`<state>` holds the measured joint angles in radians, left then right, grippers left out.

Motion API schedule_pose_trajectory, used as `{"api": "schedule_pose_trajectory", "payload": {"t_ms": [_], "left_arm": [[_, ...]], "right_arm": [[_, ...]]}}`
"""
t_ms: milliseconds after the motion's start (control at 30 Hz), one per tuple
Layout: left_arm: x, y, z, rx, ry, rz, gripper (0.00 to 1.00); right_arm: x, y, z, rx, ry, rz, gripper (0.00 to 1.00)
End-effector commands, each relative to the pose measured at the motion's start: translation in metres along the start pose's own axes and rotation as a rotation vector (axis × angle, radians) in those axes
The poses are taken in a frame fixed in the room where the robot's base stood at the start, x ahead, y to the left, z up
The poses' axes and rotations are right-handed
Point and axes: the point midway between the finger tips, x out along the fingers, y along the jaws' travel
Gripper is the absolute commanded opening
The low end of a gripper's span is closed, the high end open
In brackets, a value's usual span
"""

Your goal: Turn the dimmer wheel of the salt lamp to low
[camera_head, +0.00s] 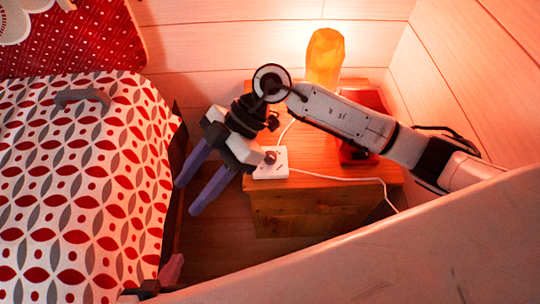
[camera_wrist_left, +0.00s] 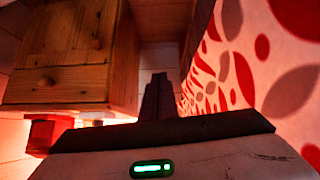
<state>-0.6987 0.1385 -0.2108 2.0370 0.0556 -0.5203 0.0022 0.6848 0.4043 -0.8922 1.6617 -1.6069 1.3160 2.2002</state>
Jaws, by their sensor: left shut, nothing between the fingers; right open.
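The salt lamp (camera_head: 325,58) glows orange at the back of the wooden nightstand (camera_head: 290,208). A white dimmer box (camera_head: 271,168) with a small dark wheel (camera_head: 270,157) sits near the nightstand's front left corner. My right gripper (camera_head: 187,197) is open and empty, its fingers pointing down and left past the nightstand's left edge. Its body is close beside the dimmer box; contact cannot be told. My left gripper (camera_head: 173,268) is low at the bottom edge, mostly hidden. In the left wrist view its fingers (camera_wrist_left: 158,95) are shut and empty, between nightstand and bed.
A bed with a red-and-white patterned cover (camera_head: 80,190) fills the left. A red object (camera_head: 375,101) on the nightstand is partly hidden behind my right arm. A white cord (camera_head: 340,179) runs across the nightstand. A narrow floor gap (camera_head: 215,240) separates bed and nightstand.

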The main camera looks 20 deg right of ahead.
Motion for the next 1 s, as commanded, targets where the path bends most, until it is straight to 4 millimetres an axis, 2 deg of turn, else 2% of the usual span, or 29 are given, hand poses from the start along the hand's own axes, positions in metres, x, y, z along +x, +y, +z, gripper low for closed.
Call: {"api": "schedule_pose_trajectory", "payload": {"t_ms": [33,100,200,300,400,500,800,1000], "left_arm": [[0.004,0.000,0.005,0.000,0.000,0.002,0.00],[0.006,0.000,0.009,0.000,-0.003,0.003,0.00],[0.008,0.000,0.013,0.001,-0.008,0.004,0.00],[0.009,0.000,0.013,0.002,-0.008,0.005,0.00],[0.009,0.000,0.012,0.003,-0.004,0.005,0.00],[0.009,0.000,0.011,0.003,0.000,0.006,0.00],[0.015,0.000,0.014,-0.002,0.007,0.008,0.00],[0.016,0.000,0.015,-0.008,0.012,0.009,0.00]], "right_arm": [[-0.018,0.014,0.036,0.062,-0.185,0.019,0.45],[-0.049,0.028,0.077,0.178,-0.413,0.069,0.45],[-0.097,0.043,0.115,0.326,-0.650,0.174,0.45],[-0.133,0.051,0.134,0.426,-0.785,0.263,0.45],[-0.147,0.054,0.143,0.475,-0.841,0.308,0.45],[-0.143,0.054,0.152,0.486,-0.852,0.314,0.45],[-0.107,0.058,0.195,0.482,-0.847,0.311,0.45],[-0.091,0.060,0.214,0.481,-0.844,0.313,0.45]]}}
